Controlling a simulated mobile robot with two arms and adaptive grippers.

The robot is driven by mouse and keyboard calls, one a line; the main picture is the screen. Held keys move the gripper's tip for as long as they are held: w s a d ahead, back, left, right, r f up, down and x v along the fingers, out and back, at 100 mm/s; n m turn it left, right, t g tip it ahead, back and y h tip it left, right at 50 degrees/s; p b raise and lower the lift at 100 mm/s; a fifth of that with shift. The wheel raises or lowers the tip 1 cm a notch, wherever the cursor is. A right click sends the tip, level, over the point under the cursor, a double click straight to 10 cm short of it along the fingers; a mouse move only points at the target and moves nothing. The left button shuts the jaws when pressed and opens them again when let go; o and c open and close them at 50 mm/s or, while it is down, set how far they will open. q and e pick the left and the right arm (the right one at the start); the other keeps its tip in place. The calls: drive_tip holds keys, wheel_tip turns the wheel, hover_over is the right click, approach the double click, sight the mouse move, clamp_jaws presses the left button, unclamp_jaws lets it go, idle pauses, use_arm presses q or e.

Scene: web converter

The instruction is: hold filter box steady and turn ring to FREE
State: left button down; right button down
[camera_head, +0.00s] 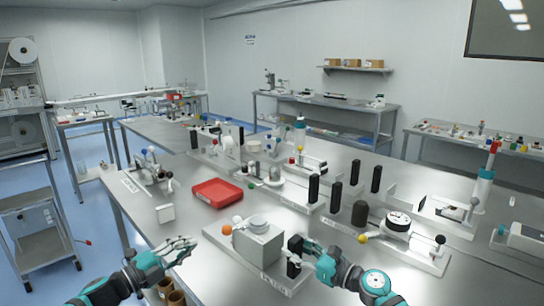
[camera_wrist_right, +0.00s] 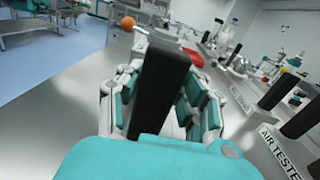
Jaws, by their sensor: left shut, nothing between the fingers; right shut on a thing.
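The filter box (camera_head: 256,247) is a grey block on a white base plate marked FILTER (camera_head: 274,284), near the front edge of the table. A round pale ring (camera_head: 257,222) sits on top of it, with an orange ball (camera_head: 226,230) at its left; the ball also shows in the right wrist view (camera_wrist_right: 128,23). Its setting cannot be read. My right gripper (camera_head: 305,250) is shut on a black upright handle (camera_head: 293,266) at the box's right; the handle fills the middle of the wrist view (camera_wrist_right: 160,90). My left gripper (camera_head: 190,245) is shut and empty, left of the box and apart from it.
A red tray (camera_head: 217,192) lies behind the box. Several black posts, such as one (camera_head: 336,197), stand to the right behind it. A station with a yellow ball (camera_head: 362,238) and a dial (camera_head: 398,219) is right of my right gripper.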

drive_tip(key=shift+f, duration=0.25)
drive_tip(key=c, duration=1.2)
unclamp_jaws()
drive_tip(key=o, duration=0.5)
drive_tip(key=shift+w+r, duration=0.1)
drive_tip(key=shift+w, duration=0.05)
drive_tip(key=shift+c, duration=0.2)
drive_tip(key=shift+r, duration=0.15)
drive_tip(key=v, duration=0.7)
drive_tip(key=shift+d, duration=0.15)
